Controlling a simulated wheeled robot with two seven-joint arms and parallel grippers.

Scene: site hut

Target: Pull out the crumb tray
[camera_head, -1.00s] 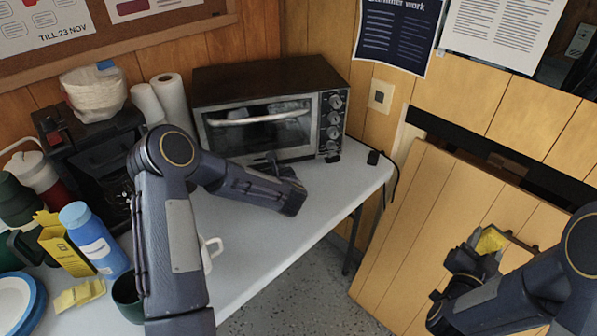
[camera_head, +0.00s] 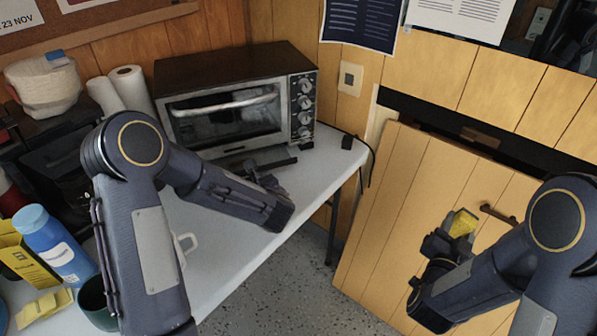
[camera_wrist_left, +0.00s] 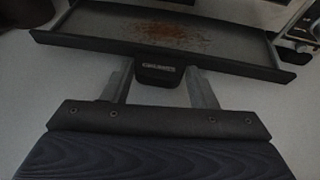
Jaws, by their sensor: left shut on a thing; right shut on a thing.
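The toaster oven (camera_head: 235,95) stands at the back of the white table with its glass door shut. The crumb tray (camera_head: 280,164) sticks out below its door as a dark strip, mostly hidden by my left arm. In the left wrist view the tray (camera_wrist_left: 85,27) is a shallow dark pan with brown crumbs on its floor. My left gripper (camera_head: 252,172) is shut on the tray's black handle (camera_wrist_left: 160,75), with a finger on each side of it. My right gripper (camera_head: 447,237) is shut on a yellow sponge-like block (camera_head: 462,223), off the table at the right.
A white mug (camera_head: 186,247), partly hidden, stands near the table's front edge by my left arm. A blue bottle (camera_head: 52,243), yellow box (camera_head: 22,262) and dark green cup (camera_head: 95,297) are at the left. Paper rolls (camera_head: 130,88) stand beside the oven.

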